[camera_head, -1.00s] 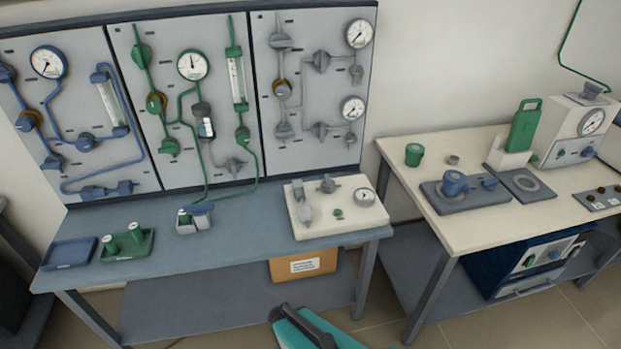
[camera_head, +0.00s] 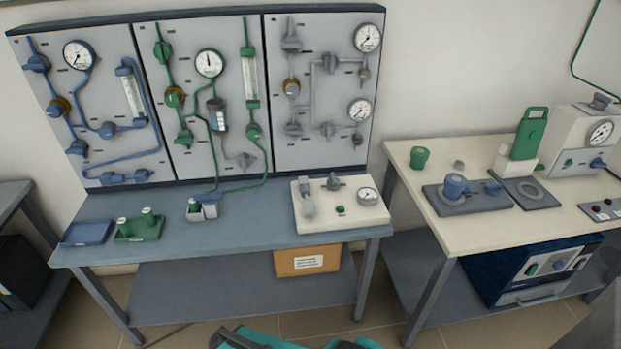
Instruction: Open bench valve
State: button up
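A white valve block (camera_head: 342,218) sits at the right end of the blue-grey bench (camera_head: 230,239). On its top are a grey valve knob (camera_head: 333,182) at the back, a grey fitting (camera_head: 307,200) at the left, a small green button (camera_head: 340,210) and a round gauge (camera_head: 367,196). The task's bench valve is probably on this block; whether it is open or shut cannot be told. Teal and black parts, probably mine, show at the bottom edge. My gripper cannot be made out, and nothing touches the block.
A panel (camera_head: 330,157) with pipes, valves and gauges stands behind the bench. A blue tray (camera_head: 88,233), a green tray (camera_head: 140,233) and a small grey holder (camera_head: 201,211) stand left of the block. A cream table (camera_head: 440,230) with instruments is at right. Bare bench lies between holder and block.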

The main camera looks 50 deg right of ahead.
aim_at(332, 181)
jog(key=u, duration=0.55)
jog(key=k, duration=1.6)
jog(key=z, duration=0.75)
jog(key=i, duration=1.05)
jog(key=u, duration=0.15)
